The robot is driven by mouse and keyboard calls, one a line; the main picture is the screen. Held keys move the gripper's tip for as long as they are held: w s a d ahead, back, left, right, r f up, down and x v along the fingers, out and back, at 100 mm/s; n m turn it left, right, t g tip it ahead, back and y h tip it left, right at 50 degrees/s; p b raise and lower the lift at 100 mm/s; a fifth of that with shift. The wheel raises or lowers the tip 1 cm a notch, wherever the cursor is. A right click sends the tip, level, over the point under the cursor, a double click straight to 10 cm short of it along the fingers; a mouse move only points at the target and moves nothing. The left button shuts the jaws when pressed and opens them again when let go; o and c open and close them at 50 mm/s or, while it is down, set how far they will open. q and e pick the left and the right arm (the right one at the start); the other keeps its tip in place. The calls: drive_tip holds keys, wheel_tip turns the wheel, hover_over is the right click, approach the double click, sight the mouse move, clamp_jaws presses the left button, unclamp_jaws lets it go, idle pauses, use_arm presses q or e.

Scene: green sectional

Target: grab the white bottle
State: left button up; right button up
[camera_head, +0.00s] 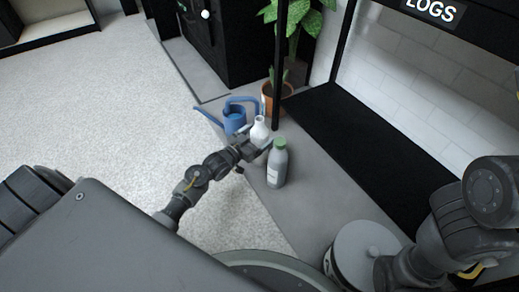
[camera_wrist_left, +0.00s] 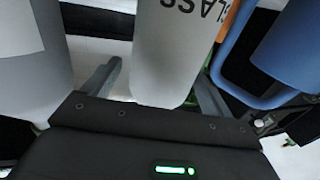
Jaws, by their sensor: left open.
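The white bottle (camera_head: 259,131) stands on the grey ledge, between the blue watering can and a grey bottle. In the left wrist view the white bottle (camera_wrist_left: 172,50) shows large, with dark lettering on it. My left gripper (camera_head: 258,147) is right at the bottle's near side. In the left wrist view the fingers of my left gripper (camera_wrist_left: 155,88) are spread, with the bottle's lower part between them. I cannot tell whether either finger touches it. My right arm shows at the right edge of the head view, but its gripper does not show.
A grey bottle with a green cap (camera_head: 277,165) stands close to the right of my left gripper. The blue watering can (camera_head: 235,122) is close on the left. A potted plant (camera_head: 276,98) and a black post (camera_head: 279,65) stand behind. Open floor (camera_head: 90,100) lies left.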

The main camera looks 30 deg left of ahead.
use_arm(q)
drive_tip(key=shift+b+x, duration=0.45)
drive_tip(key=shift+x, duration=0.55)
drive_tip(key=shift+w, duration=0.15)
drive_tip(key=c, duration=1.7)
